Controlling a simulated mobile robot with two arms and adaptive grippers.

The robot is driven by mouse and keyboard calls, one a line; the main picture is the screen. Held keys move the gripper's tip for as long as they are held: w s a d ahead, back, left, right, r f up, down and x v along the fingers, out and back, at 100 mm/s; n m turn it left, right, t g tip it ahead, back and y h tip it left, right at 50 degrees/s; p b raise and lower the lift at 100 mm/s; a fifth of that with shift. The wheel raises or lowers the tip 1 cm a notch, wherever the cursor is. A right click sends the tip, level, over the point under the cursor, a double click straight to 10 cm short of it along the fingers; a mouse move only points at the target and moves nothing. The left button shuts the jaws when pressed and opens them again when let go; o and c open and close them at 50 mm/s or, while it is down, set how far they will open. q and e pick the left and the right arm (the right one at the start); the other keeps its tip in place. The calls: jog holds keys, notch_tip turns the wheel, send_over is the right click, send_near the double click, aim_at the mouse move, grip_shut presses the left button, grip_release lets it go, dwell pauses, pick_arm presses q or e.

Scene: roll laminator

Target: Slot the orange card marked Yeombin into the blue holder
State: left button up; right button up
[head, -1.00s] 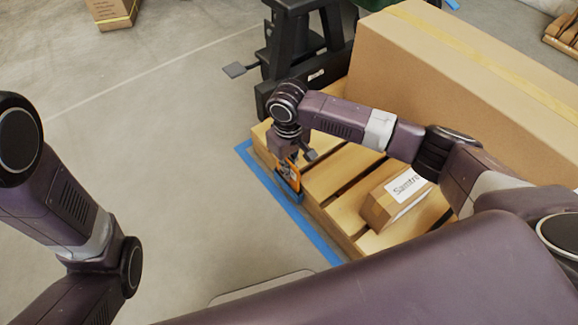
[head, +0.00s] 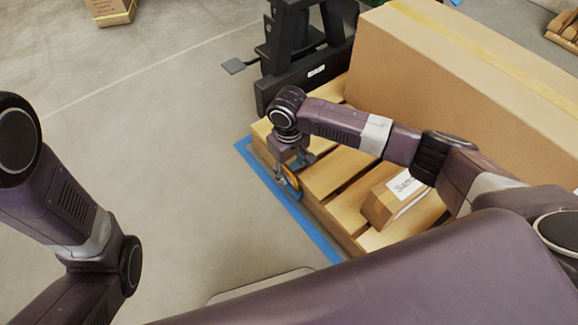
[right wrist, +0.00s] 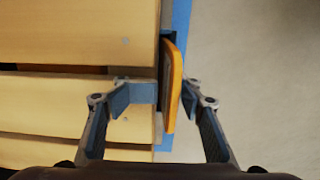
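The orange card (head: 292,183) stands in the blue holder (head: 297,195) at the near-left side of the pallet. Its marking is not readable. My right gripper (head: 291,167) is just above it, pointing down. In the right wrist view the card's orange edge (right wrist: 174,85) lies between my spread fingers (right wrist: 172,92), with a small gap on each side, and the gripper looks open. How deep the card sits is hard to tell. My left arm is at the left of the head view; its gripper is out of frame.
The wooden pallet (head: 328,180) carries a large cardboard box (head: 450,85) and a small labelled box (head: 380,205). Blue tape (head: 318,240) runs along the floor beside it. A dark stand (head: 300,60) is behind. The floor at left is clear.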

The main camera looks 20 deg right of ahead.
jog(key=shift+s+a+f, duration=0.15)
jog(key=shift+a+f, duration=0.05)
jog(key=shift+a, duration=0.1)
jog(key=shift+a+r, duration=0.1)
jog(key=shift+s+r, duration=0.1)
jog(key=shift+r, duration=0.05)
dwell(0.4)
jog(key=shift+r, duration=0.1)
jog(key=shift+d+r, duration=0.2)
jog(key=shift+r, duration=0.1)
notch_tip(320, 180, up, 11)
jog(key=shift+r, duration=0.2)
